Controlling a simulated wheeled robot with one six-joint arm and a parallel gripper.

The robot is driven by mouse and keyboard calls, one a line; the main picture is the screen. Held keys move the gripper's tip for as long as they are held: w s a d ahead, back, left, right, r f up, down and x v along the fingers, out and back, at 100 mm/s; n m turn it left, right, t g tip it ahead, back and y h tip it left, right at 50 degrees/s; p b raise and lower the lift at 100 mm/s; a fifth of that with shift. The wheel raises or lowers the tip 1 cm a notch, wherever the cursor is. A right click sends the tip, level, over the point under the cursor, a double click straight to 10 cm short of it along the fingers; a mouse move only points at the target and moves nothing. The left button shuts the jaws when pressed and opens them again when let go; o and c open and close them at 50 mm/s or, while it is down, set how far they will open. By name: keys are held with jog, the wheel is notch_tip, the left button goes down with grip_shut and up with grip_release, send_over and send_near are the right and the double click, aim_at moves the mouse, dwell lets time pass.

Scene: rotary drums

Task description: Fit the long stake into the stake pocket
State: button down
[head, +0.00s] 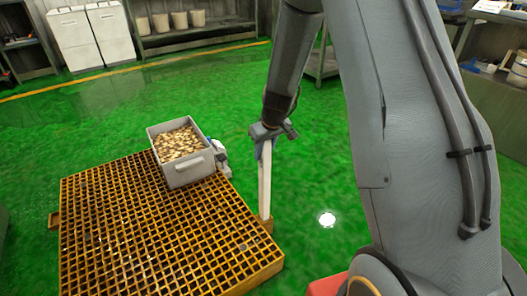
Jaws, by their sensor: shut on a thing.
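My gripper (265,148) is shut on the upper part of a long pale stake (264,190), which hangs close to upright. The stake's lower end meets the right edge of the yellow-brown grid platform (150,240), at a small brown block (267,226) that looks like the stake pocket. From this view I cannot tell whether the lower end is inside the pocket or just above or in front of it. The fingertips are small and partly hidden by the stake and the wrist.
A grey bin (186,178) full of small tan pieces stands on the platform's far part, with a small grey-blue device (219,157) beside it. A similar brown block (54,221) sits at the left edge. Green floor is free behind and right of the platform.

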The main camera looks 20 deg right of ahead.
aim_at(264, 165)
jog(key=shift+f+b, duration=3.35)
jog(key=shift+b, duration=0.25)
jog(key=c, duration=1.3)
grip_release()
jog(key=shift+p+v, duration=1.5)
jog(key=shift+v, duration=2.45)
